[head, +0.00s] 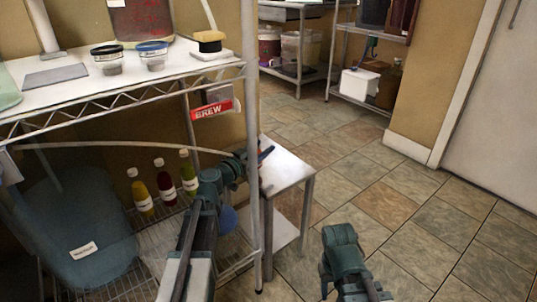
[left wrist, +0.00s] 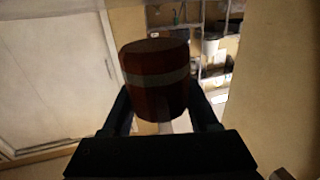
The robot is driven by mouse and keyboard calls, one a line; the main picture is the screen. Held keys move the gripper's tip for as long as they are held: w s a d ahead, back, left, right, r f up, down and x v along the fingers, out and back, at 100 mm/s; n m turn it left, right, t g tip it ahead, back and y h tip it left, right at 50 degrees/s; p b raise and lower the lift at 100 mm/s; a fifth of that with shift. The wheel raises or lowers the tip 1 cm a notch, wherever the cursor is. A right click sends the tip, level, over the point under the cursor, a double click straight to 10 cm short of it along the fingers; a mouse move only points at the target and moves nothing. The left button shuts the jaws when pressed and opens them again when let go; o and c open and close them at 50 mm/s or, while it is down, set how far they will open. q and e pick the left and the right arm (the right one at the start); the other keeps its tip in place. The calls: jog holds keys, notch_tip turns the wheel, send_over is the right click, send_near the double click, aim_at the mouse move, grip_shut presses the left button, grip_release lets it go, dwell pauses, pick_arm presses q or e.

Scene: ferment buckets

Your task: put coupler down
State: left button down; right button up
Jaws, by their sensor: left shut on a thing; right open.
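A dark red-brown cylinder with a grey band, which I take to be the coupler (left wrist: 157,80), is between the two fingers of my left gripper (left wrist: 165,120) in the left wrist view. My left gripper (head: 262,158) is shut on it. In the head view this gripper is at the left end of the small white side table (head: 292,168), beside the wire shelf's front post. The coupler is not clear there; whether it touches the table cannot be told. Only links of my right arm show at the bottom; its gripper is out of view.
The wire shelf (head: 130,88) holds two small jars (head: 107,60) (head: 152,55) on top. Several bottles (head: 165,180) and a large blue bucket (head: 75,235) stand lower down. A red BREW sign (head: 211,109) hangs at its front. Open tiled floor (head: 400,220) lies to the right.

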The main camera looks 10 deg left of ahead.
pick_arm(q)
jog(key=w+f+b, duration=0.1)
jog(key=w+d+f+b, duration=0.1)
jog(key=w+f+b, duration=0.1)
jog(key=shift+w+d, duration=0.25)
jog(key=shift+w, duration=0.05)
jog(key=shift+r, duration=0.1)
jog(key=shift+f, duration=0.2)
jog(key=shift+c, duration=0.8)
grip_release()
jog(key=shift+r, duration=0.1)
